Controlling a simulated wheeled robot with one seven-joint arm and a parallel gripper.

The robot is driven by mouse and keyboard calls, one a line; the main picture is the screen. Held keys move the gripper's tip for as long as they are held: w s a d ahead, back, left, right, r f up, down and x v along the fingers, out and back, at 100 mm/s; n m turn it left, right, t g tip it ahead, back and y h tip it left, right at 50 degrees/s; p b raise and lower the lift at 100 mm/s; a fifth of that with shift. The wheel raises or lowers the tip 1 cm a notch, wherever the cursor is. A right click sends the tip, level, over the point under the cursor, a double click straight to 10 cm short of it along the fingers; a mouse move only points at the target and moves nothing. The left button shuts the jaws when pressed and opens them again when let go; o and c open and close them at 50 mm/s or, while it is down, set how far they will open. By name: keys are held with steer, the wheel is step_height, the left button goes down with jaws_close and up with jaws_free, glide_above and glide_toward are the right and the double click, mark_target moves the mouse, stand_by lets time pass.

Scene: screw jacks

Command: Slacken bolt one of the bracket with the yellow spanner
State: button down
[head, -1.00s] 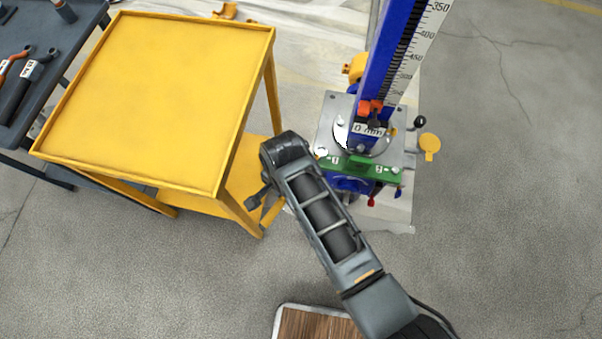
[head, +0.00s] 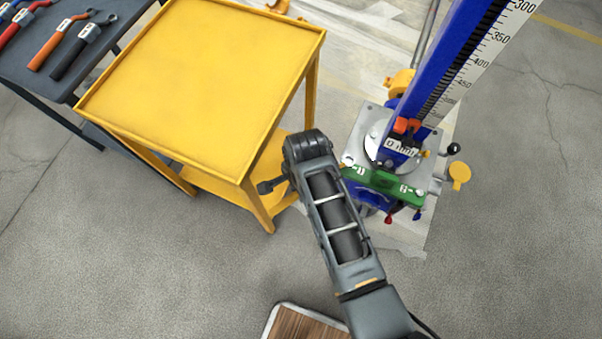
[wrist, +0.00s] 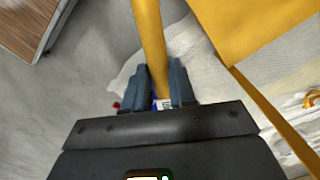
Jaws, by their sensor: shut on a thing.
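My gripper (wrist: 160,85) is shut on the yellow spanner (wrist: 150,40), whose shaft runs between the two blue-grey fingers and out of the top of the wrist view. The spanner's ends are not clear there. In the head view my arm hides the gripper.
A yellow cart (head: 205,80) with an empty top stands left of my arm. A dark bench (head: 65,92) with several spanners is at the far left. The jack's blue column (head: 450,60) with a scale (head: 487,60) rises behind the bracket. The floor to the right is clear.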

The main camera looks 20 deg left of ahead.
steer(key=shift+f+b, duration=0.55)
steer(key=shift+f, duration=0.3)
stand_by(1.1)
steer(key=w+d+n+p, duration=0.2)
steer(key=d+n+p, duration=0.6)
steer(key=d+n, duration=0.7)
steer(key=d, duration=0.4)
steer(key=shift+h, duration=0.4)
stand_by(0.9)
steer(key=shift+s+a+m+p, duration=0.25)
steer(key=shift+s+m+p, duration=0.05)
steer(key=shift+p, duration=0.05)
stand_by(0.4)
